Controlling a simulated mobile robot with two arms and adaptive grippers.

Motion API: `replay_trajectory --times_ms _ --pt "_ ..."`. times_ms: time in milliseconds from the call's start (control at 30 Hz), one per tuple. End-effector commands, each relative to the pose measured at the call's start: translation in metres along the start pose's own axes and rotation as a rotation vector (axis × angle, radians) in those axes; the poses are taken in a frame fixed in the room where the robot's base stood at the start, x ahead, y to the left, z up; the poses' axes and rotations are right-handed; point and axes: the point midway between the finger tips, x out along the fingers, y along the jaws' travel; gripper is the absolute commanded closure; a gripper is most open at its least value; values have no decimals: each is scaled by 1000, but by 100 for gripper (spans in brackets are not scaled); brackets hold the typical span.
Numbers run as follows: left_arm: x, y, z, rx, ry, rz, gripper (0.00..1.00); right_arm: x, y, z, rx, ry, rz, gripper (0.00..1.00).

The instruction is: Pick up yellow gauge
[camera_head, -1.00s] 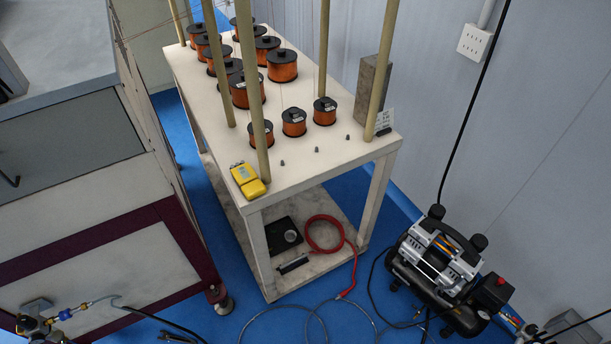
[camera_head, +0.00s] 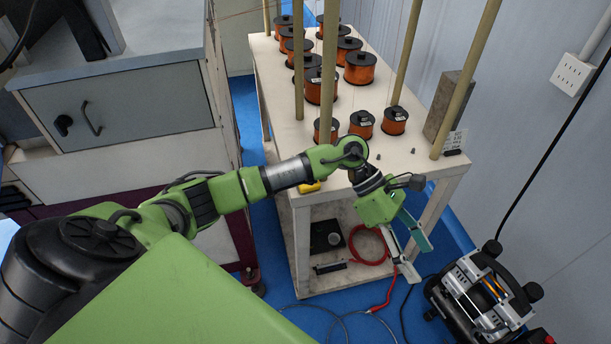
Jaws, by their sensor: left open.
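The yellow gauge (camera_head: 309,187) lies at the front left corner of the white table's top (camera_head: 385,165). My left arm hides most of it, and only a small yellow part shows below the arm. My left gripper (camera_head: 418,261) is open and empty. It hangs to the right of the gauge, in front of the table's front edge, with its fingers pointing down and to the right. My right gripper is not in view.
Several copper wire spools (camera_head: 360,68) stand on the table among upright tan poles (camera_head: 467,80). A grey block (camera_head: 449,105) stands at the right edge. A grey cabinet (camera_head: 130,105) is at left; a compressor (camera_head: 485,295) stands on the floor at right.

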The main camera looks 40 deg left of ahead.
Motion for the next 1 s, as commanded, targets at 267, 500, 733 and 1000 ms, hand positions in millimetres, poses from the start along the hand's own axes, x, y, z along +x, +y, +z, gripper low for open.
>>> replay_trajectory --times_ms 267,500,733,1000 --pt "-171 5 -82 686 995 56 40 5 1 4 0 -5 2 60" --pt "-246 5 -88 767 1310 76 40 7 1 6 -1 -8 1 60" --pt "-239 19 -117 763 1320 72 40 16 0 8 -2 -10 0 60" --pt "-228 41 -152 765 1318 76 40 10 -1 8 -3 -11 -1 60"
